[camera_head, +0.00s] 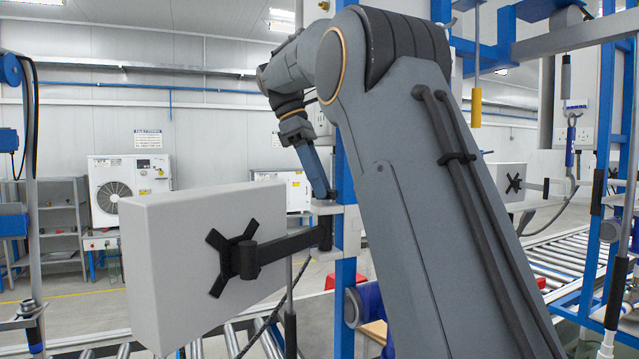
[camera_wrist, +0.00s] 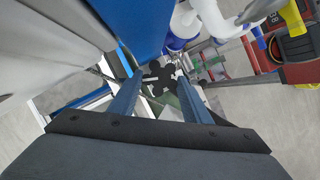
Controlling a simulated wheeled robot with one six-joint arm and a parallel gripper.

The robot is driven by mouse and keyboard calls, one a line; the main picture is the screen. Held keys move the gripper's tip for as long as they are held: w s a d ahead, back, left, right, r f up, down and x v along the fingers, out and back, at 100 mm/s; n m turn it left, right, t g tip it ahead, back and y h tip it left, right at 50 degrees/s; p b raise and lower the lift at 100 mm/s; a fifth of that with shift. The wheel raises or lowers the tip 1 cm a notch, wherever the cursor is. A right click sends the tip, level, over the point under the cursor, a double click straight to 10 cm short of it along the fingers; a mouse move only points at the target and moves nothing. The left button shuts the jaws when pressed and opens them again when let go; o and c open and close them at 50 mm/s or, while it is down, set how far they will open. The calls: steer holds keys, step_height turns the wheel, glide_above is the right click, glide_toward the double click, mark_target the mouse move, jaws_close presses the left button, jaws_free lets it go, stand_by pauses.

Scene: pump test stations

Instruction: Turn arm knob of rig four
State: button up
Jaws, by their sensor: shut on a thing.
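In the head view, my gripper (camera_head: 328,188) reaches down beside a blue post, with its fingertips at a small dark knob (camera_head: 332,195) on the mount of a black monitor arm (camera_head: 290,244). The arm runs left to the black cross-shaped bracket on the back of a grey-white panel (camera_head: 175,260). In the wrist view, the two blue fingers of my gripper (camera_wrist: 160,82) are on either side of the black lobed knob (camera_wrist: 158,74) and shut on it. The exact contact is small and partly hidden. No rig number is readable.
The blue post (camera_head: 345,280) stands right behind the knob. A roller conveyor (camera_head: 240,335) runs below. Another rig with a smaller panel (camera_head: 507,182) stands at the right. In the wrist view, a red cart (camera_wrist: 290,50) with tools stands at the upper right.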

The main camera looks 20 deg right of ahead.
stand_by(0.4)
steer(key=o, duration=1.1)
